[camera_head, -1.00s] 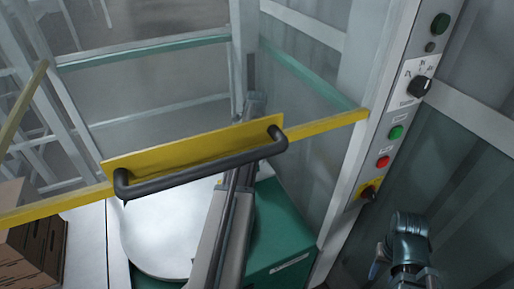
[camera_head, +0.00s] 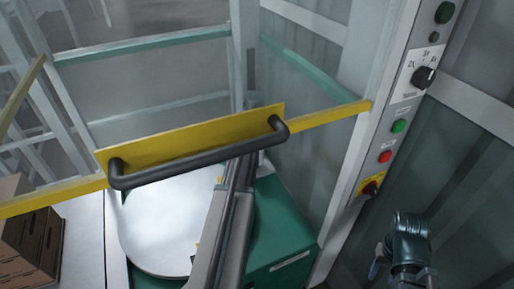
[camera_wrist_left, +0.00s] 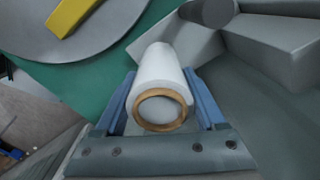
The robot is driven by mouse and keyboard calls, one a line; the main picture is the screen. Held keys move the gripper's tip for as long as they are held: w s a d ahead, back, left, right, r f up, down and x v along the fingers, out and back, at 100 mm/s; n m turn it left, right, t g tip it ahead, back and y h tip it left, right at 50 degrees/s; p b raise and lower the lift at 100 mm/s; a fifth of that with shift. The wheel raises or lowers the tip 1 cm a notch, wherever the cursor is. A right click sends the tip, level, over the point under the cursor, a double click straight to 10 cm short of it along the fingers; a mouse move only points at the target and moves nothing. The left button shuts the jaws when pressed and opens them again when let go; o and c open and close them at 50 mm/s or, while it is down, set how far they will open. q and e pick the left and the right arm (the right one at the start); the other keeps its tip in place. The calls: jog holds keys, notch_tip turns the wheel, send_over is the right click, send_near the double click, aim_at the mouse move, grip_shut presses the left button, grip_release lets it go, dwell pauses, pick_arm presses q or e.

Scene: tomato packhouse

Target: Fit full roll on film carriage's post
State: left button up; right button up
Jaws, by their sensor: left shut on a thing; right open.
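The full roll (camera_wrist_left: 170,80) is white film on a brown core. In the left wrist view its open core end faces the camera. My left gripper (camera_wrist_left: 172,92) is shut on it, with a blue finger on each side, and holds it above the green machine base. Grey block-shaped parts (camera_wrist_left: 272,48) lie beyond the roll at the upper right; I cannot tell whether they belong to the film carriage. No post can be made out. In the head view my right gripper (camera_head: 380,264) is at the lower right, partly seen and open, with nothing visible in it. My left gripper is not recognisable there.
A yellow bar with a black handle (camera_head: 200,165) crosses in front of the grey round turntable (camera_head: 155,235) and green base (camera_head: 285,240). A control post with buttons (camera_head: 385,157) stands right. Brown boxes (camera_head: 30,240) stand at the lower left.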

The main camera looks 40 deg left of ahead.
pick_arm(q)
jog(key=shift+f+b, duration=1.2)
jog(key=shift+f, duration=0.1)
jog(key=o, duration=1.2)
jog(key=shift+c, duration=0.2)
notch_tip(320, 180, up, 8)
jog(key=p, duration=0.8)
jog(key=shift+r, duration=0.1)
